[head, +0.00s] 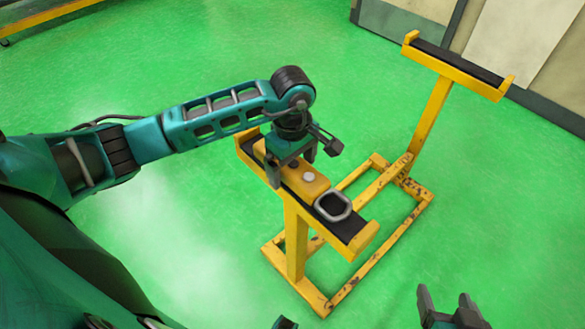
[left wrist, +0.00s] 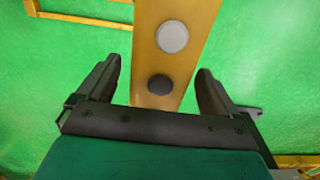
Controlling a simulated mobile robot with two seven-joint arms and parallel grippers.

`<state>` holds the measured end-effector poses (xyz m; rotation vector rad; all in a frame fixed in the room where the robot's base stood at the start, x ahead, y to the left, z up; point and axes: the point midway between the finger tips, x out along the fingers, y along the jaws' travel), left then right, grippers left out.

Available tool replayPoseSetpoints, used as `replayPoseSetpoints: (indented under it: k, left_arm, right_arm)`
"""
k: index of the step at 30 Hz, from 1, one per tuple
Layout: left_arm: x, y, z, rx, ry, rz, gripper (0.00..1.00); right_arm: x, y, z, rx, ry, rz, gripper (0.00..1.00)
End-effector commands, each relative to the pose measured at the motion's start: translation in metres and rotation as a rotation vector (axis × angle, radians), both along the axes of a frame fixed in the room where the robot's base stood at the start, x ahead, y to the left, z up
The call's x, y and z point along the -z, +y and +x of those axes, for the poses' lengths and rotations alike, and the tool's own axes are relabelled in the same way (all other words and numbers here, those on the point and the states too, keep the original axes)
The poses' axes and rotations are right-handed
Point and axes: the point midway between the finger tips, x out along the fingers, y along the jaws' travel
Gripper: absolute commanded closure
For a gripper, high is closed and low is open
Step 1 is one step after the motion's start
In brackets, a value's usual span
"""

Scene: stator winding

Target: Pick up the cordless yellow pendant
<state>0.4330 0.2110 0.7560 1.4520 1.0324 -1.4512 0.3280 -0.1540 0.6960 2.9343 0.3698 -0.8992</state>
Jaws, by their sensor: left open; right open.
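The yellow pendant (head: 311,189) lies on the black-padded near bar of a yellow stand (head: 296,245). It has a light button and a dark button on top, and a grey ring (head: 333,206) at its near right end. My left gripper (head: 291,170) is open over the pendant and hides part of it. In the left wrist view the pendant (left wrist: 188,62) runs between the open fingers (left wrist: 158,72), with a gap visible on both sides. My right gripper (head: 447,300) is open and empty at the bottom right, away from the stand.
The stand's far bar (head: 459,68) has a black top and is empty. Its frame reaches low across the green floor (head: 170,230). Cabinets or wall panels (head: 530,45) stand at the top right. Another yellow frame (head: 40,16) is at the top left. Floor around the stand looks clear.

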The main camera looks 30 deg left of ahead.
Motion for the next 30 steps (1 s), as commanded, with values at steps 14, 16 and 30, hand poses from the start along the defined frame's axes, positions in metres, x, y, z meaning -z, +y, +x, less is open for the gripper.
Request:
replayPoseSetpoints:
  k: [14, 16, 30]
  left_arm:
    - [-0.0009, -0.0002, 0.0002, 0.0, -0.001, 0.0, 0.38]
    - [-0.0009, -0.0002, 0.0002, 0.0, -0.001, 0.0, 0.45]
    - [-0.002, -0.0002, 0.0008, 0.0, -0.003, -0.001, 0.82]
  right_arm:
    - [-0.0006, -0.0022, 0.0001, -0.007, -0.005, -0.008, 0.26]
    - [-0.0006, -0.0022, 0.0, -0.006, -0.005, -0.008, 0.26]
    - [0.002, -0.0022, -0.004, 0.0, 0.005, -0.004, 0.26]
